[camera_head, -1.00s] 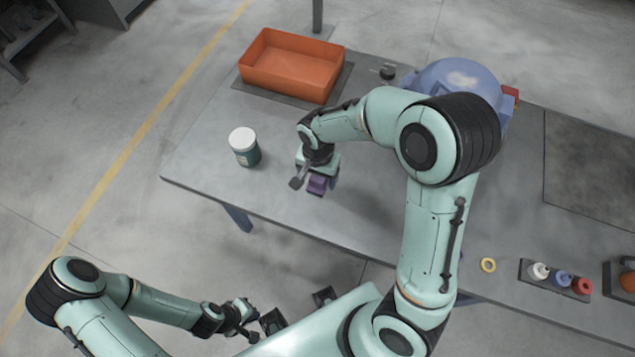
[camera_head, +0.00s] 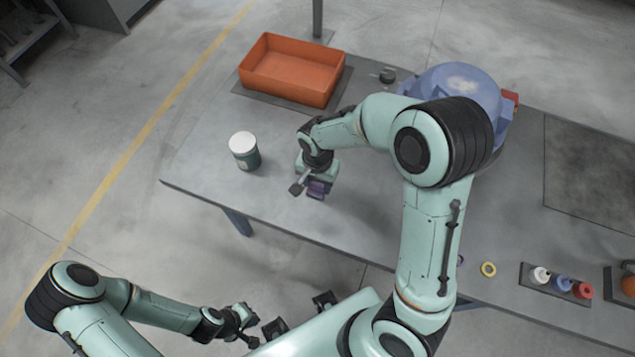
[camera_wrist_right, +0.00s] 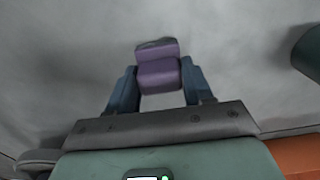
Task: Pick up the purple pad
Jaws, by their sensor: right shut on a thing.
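The purple pad (camera_head: 317,188) is a small block near the front edge of the grey table. My right gripper (camera_head: 316,184) points down over it. In the right wrist view the purple pad (camera_wrist_right: 158,74) sits between the two blue fingers of my right gripper (camera_wrist_right: 160,82), which is shut on it. I cannot tell whether the pad still touches the table. My left gripper (camera_head: 244,322) is off the table at the lower left, with nothing seen in it; its finger opening is too small to tell.
A white-lidded green jar (camera_head: 245,152) stands left of the right gripper. An orange bin (camera_head: 292,70) is at the back. A blue rounded object (camera_head: 458,82) lies behind my right arm.

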